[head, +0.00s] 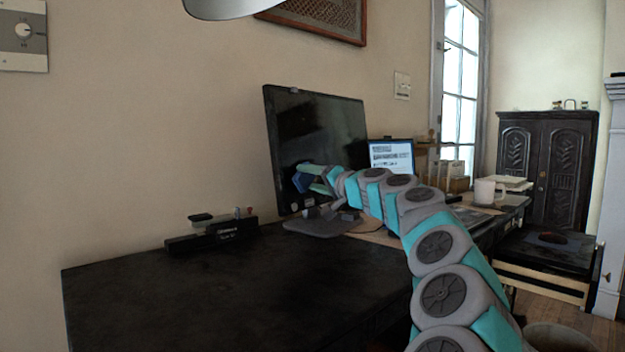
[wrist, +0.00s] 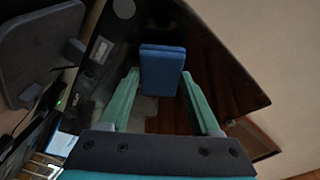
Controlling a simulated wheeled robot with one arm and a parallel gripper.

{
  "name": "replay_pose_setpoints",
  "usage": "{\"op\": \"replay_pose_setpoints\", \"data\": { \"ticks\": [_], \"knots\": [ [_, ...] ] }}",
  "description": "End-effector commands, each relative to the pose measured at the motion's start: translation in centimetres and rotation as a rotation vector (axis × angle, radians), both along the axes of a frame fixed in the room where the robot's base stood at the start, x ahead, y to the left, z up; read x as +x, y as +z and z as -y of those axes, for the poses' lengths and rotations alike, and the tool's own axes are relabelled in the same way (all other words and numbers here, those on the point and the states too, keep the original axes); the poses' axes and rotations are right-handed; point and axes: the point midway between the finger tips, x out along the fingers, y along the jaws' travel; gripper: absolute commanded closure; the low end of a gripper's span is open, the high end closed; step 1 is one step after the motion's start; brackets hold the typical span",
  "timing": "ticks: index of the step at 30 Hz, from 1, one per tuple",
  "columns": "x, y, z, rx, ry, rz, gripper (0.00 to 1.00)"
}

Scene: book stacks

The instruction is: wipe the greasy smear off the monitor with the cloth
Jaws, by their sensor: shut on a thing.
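The monitor (head: 330,130) stands at the back of the dark desk, its black screen facing the room; it also fills much of the wrist view (wrist: 218,75). My gripper (head: 311,177) is at the lower left part of the screen. It is shut on the folded blue cloth (head: 301,182), which sits between the fingertips in the wrist view (wrist: 162,70). The cloth is close to the screen; I cannot tell if it touches. A dull greyish patch (wrist: 146,112) on the screen near the left finger may be the smear; the cloth and fingers may hide part.
A black box-like item (head: 212,235) with small things on it lies on the desk (head: 200,295) left of the monitor. A lit laptop screen (head: 392,155) and a white mug (head: 485,191) stand to the right. The desk's front left is clear.

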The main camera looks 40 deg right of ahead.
Motion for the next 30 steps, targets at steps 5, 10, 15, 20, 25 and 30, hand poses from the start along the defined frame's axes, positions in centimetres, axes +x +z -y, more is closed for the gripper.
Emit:
{"op": "replay_pose_setpoints", "data": {
  "ticks": [5, 10, 15, 20, 25, 30],
  "knots": [
    [0.3, -0.1, -0.1, 0.0, 0.0, 0.0, 0.81],
    [0.6, -0.1, -0.2, 0.0, 0.001, -0.001, 0.81],
    [0.9, -0.2, -0.3, 0.0, 0.001, -0.001, 0.81],
    [1.0, -0.2, -0.3, 0.0, 0.001, -0.001, 0.81],
    [1.2, -0.2, 0.4, 0.001, -0.001, 0.0, 0.81],
    [1.4, 0.0, 1.7, 0.0, -0.001, 0.001, 0.81]
  ]
}}
